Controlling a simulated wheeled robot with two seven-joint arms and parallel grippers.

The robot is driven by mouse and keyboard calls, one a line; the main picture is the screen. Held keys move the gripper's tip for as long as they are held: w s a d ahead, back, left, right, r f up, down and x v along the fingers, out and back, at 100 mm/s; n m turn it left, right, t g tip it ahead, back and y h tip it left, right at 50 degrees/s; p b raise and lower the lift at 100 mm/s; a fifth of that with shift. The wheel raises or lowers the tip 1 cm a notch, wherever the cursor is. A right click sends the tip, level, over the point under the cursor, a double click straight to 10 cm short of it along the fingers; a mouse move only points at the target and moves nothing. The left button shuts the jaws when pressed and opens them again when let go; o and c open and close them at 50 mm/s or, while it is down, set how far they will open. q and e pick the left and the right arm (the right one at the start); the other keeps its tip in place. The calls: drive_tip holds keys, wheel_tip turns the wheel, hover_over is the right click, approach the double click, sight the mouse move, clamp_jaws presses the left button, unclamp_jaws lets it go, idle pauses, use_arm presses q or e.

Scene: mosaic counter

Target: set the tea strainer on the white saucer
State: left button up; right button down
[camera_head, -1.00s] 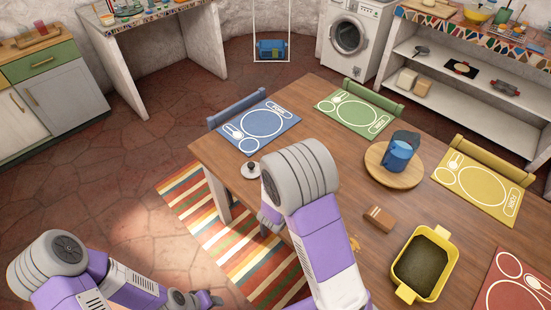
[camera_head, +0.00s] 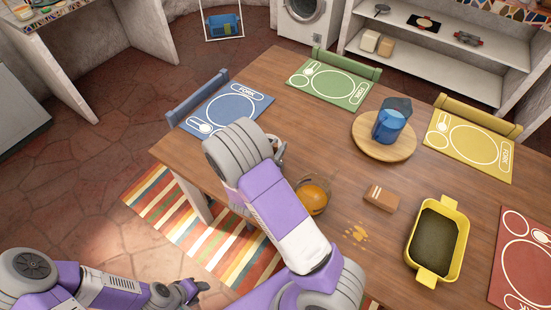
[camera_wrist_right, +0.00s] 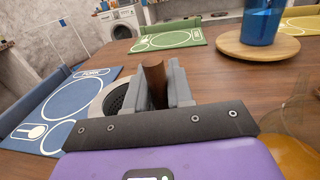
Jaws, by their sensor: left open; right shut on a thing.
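In the right wrist view my right gripper (camera_wrist_right: 158,88) is shut on a brown handle (camera_wrist_right: 153,75), which looks like that of the tea strainer. Beside the fingers, on the left, a dark mesh bowl (camera_wrist_right: 118,98) shows inside a pale round rim (camera_wrist_right: 100,100). I cannot tell whether this rim is the strainer's own or the white saucer's, nor whether the two touch. In the head view my right arm covers most of this spot. My left gripper (camera_head: 190,291) is open and empty, low over the floor left of the table.
An amber glass bowl (camera_head: 313,196) stands just right of my right arm. Beyond it are a brown block (camera_head: 381,198), a yellow dish (camera_head: 464,238) and a blue jug (camera_head: 389,126) on a round board (camera_head: 362,146). A blue placemat (camera_head: 240,108) lies behind the arm.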

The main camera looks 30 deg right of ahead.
drive_tip(key=shift+w+f+b, duration=0.15)
drive_tip(key=shift+f+b, duration=0.5)
drive_tip(key=shift+f, duration=1.35)
drive_tip(key=shift+f, duration=0.1)
drive_tip(key=c, duration=1)
unclamp_jaws()
drive_tip(key=p+v, duration=0.1)
drive_tip(key=v, duration=1.1)
